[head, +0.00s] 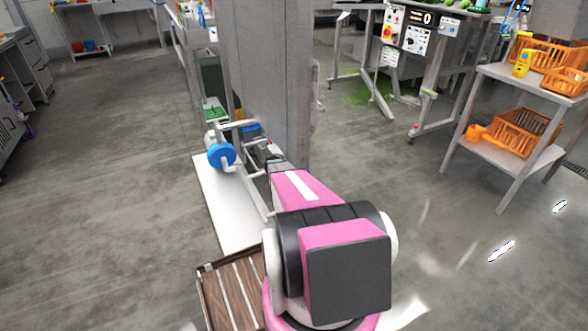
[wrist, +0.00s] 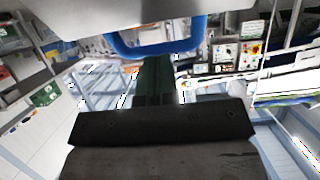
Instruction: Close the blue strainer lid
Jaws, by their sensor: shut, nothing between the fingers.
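A blue curved bar (wrist: 150,46), apparently a handle, spans the top middle of the wrist view below a pale grey surface. I cannot tell for sure whether it belongs to the strainer lid. In the head view a small blue part (head: 250,128) shows beside a tall grey panel (head: 265,65), partly hidden. My gripper (head: 271,158) is small and dark there, low by the panel's foot. In the wrist view my gripper's dark fingers (wrist: 154,78) are together, with nothing held, and their tips appear close to the blue bar. Contact cannot be told.
A blue round wheel (head: 221,156) sits on a grey frame left of my gripper. A white low surface (head: 215,195) lies below. A shelf cart (head: 500,165) with orange baskets stands right; open floor lies left.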

